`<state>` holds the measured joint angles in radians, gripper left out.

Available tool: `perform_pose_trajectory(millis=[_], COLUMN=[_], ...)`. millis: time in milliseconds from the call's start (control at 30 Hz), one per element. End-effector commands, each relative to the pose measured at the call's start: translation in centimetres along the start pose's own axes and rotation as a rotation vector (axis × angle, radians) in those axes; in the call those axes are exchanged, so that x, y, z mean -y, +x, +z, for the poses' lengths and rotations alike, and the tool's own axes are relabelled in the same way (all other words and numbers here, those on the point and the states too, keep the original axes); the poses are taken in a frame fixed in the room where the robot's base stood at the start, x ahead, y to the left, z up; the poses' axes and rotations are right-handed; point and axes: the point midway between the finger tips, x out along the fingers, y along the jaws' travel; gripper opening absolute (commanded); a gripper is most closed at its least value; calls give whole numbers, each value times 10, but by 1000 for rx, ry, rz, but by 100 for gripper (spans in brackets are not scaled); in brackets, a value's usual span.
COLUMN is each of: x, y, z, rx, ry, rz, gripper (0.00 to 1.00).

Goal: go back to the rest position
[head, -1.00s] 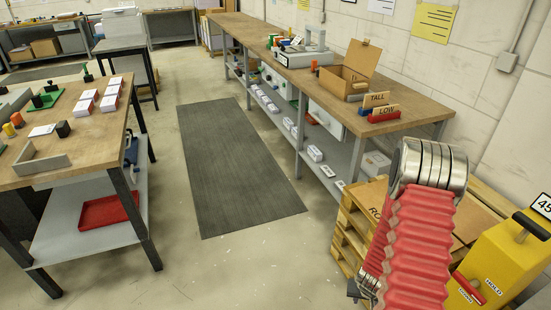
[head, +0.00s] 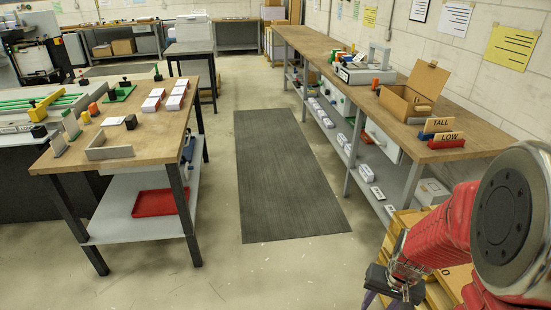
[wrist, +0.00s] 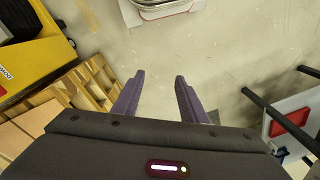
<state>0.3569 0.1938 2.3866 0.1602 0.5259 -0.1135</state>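My gripper (wrist: 159,78) shows in the wrist view with its two purple fingers apart and nothing between them. Bare floor lies beyond the fingertips. In the head view my red arm is folded at the lower right. My gripper (head: 388,297) hangs low there, partly cut off by the bottom edge. It is clear of both benches.
A wooden bench (head: 310,47) runs along the right wall, with an open cardboard box (head: 408,103). A worktable (head: 140,137) stands at left, a red tray (head: 160,203) on its shelf. Pallets (wrist: 48,92) are close by my gripper. The aisle mat (head: 285,170) is clear.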

Motion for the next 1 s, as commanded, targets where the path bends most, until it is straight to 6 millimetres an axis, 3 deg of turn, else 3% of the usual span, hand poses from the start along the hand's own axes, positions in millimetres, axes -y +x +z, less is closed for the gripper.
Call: perform_pose_trajectory(millis=[400,1000], x=[30,58], y=[-82,-178], z=[41,85], rx=[-2,-178], ry=[-84,-252], rz=[19,42], gripper=[39,39])
